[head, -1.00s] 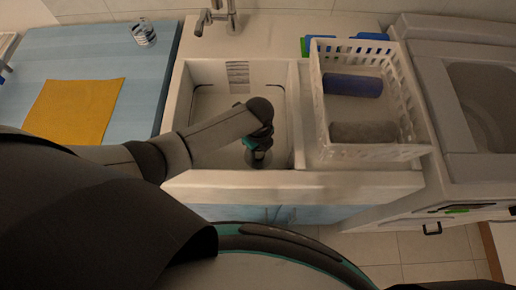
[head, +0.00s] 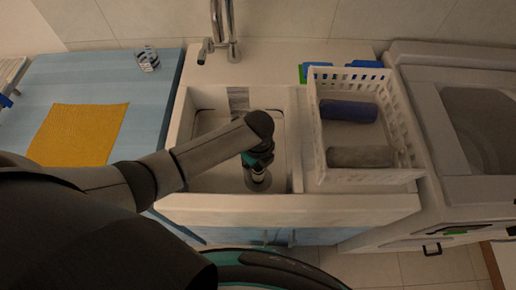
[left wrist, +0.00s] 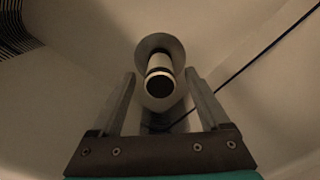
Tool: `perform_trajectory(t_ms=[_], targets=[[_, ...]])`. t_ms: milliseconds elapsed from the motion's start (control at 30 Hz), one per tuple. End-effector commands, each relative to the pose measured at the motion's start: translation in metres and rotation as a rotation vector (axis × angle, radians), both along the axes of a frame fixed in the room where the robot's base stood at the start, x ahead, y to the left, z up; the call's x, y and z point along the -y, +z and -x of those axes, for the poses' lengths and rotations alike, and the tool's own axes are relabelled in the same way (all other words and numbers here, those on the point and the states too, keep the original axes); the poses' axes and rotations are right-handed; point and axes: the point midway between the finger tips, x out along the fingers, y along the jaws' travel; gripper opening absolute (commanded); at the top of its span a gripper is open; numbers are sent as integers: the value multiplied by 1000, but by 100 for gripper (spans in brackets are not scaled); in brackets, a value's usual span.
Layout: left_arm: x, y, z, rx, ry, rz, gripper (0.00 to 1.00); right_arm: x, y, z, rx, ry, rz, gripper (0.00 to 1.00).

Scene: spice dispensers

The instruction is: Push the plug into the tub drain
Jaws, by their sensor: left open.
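The tub (head: 182,120) is a white basin in the counter, with my left arm reaching over it. My left gripper (head: 257,177) points down inside it, low over a round grey disc (head: 258,185) at the bottom. In the left wrist view, my left gripper (left wrist: 160,72) is open, with one finger on each side of the plug. The plug (left wrist: 159,64) has a pale stem with a dark round end towards the camera. A grey disc (left wrist: 147,44) surrounds its far end. I cannot tell how deep the plug sits in the drain. My right gripper is not in view.
A faucet (head: 222,30) stands behind the tub. A white basket (head: 402,120) holding a blue roll (head: 349,111) and a grey roll (head: 360,157) stands to the right.

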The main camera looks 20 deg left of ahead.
Motion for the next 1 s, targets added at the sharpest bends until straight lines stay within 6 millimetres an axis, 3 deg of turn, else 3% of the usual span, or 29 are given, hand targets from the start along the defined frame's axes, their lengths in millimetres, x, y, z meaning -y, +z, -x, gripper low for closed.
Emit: perform_trajectory(t_ms=[100, 400, 600, 867, 1000], targets=[[0, 31, -1, 4, -1, 0, 79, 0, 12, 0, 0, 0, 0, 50], [0, 86, 0, 3, 0, -1, 79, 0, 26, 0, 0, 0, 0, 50], [0, 101, 0, 1, 0, 0, 79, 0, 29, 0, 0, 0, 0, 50], [0, 103, 0, 0, 1, 0, 79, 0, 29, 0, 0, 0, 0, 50], [0, 112, 0, 0, 1, -1, 79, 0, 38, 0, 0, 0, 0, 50]])
